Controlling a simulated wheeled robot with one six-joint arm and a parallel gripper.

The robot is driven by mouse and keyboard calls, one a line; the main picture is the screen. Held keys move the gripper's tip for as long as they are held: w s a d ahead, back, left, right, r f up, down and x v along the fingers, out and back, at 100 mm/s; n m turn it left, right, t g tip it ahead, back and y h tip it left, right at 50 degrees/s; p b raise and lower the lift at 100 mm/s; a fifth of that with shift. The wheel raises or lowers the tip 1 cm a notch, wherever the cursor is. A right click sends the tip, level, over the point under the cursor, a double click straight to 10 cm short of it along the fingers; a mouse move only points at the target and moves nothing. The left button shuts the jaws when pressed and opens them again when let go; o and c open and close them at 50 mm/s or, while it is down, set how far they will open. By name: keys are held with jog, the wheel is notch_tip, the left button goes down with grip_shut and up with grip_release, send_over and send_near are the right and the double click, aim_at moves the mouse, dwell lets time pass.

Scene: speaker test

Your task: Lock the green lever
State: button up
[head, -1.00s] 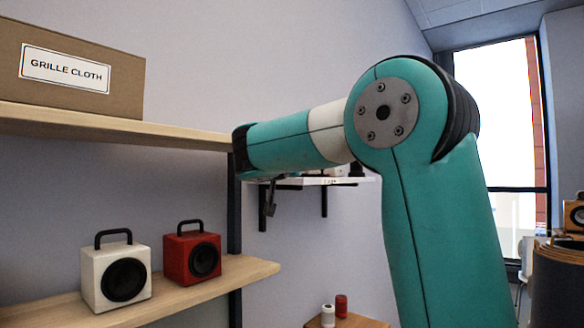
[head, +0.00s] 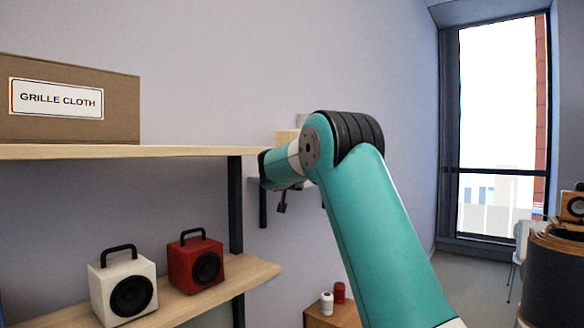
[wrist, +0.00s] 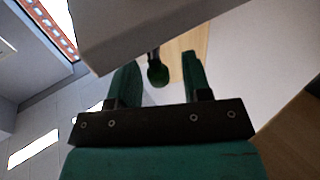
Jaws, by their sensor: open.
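The green lever (wrist: 158,72) shows in the wrist view as a dark green rounded end on a dark stem. It appears between the two fingers of my gripper (wrist: 160,68), with a visible gap on both sides. My gripper is open. I cannot tell how deep the lever sits between the fingers. The far end of the stem is hidden behind a pale slab. In the head view my arm covers that area, and I cannot make out the lever there.
The pale slab (wrist: 150,30) crosses close above the fingers in the wrist view. In the head view, a shelf (head: 150,151) at left bears a grille cloth box (head: 70,100). A white speaker (head: 122,287) and a red speaker (head: 195,262) stand below.

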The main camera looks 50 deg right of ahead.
grip_shut()
